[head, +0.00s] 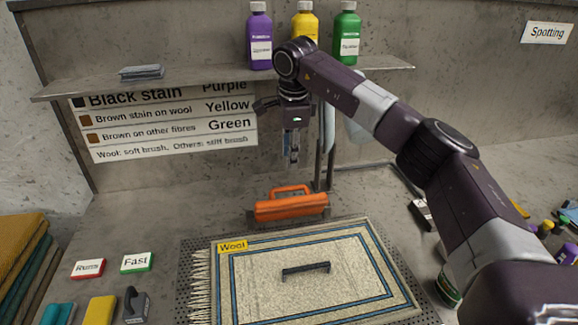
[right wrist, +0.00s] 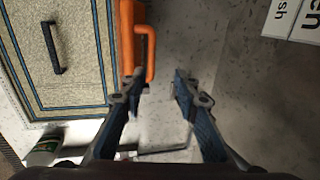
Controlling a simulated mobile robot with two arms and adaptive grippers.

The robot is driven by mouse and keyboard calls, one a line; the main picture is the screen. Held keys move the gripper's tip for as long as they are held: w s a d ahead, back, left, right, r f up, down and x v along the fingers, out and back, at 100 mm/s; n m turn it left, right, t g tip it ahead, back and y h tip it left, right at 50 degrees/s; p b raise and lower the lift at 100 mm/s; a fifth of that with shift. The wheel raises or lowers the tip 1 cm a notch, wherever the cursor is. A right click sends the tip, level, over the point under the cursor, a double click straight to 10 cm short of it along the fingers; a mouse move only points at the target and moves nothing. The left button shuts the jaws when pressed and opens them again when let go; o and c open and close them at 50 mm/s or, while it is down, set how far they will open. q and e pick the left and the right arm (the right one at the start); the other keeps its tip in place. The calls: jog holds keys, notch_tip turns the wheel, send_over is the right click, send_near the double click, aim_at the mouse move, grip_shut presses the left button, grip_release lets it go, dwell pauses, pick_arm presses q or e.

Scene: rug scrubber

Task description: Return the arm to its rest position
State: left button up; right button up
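My right gripper (head: 291,160) hangs fingers down over the back of the bench, below the shelf. In the right wrist view its two fingers (right wrist: 158,78) stand apart with nothing between them. An orange tool with a loop handle (head: 290,205) lies below it, at the back edge of the rug; it also shows in the right wrist view (right wrist: 126,40). My right arm reaches in from the lower right, bent at the elbow. My left gripper is not in view.
A cream rug (head: 350,245) with a "Wool" tag and a dark bar (head: 305,268) lies in front. Purple (head: 260,38), yellow (head: 304,22) and green (head: 346,35) bottles stand on the shelf (head: 220,75) by my arm. Small bottles (head: 567,253) crowd the right.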

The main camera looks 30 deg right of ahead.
jog(key=shift+s+r, duration=0.1)
jog(key=shift+r, duration=0.45)
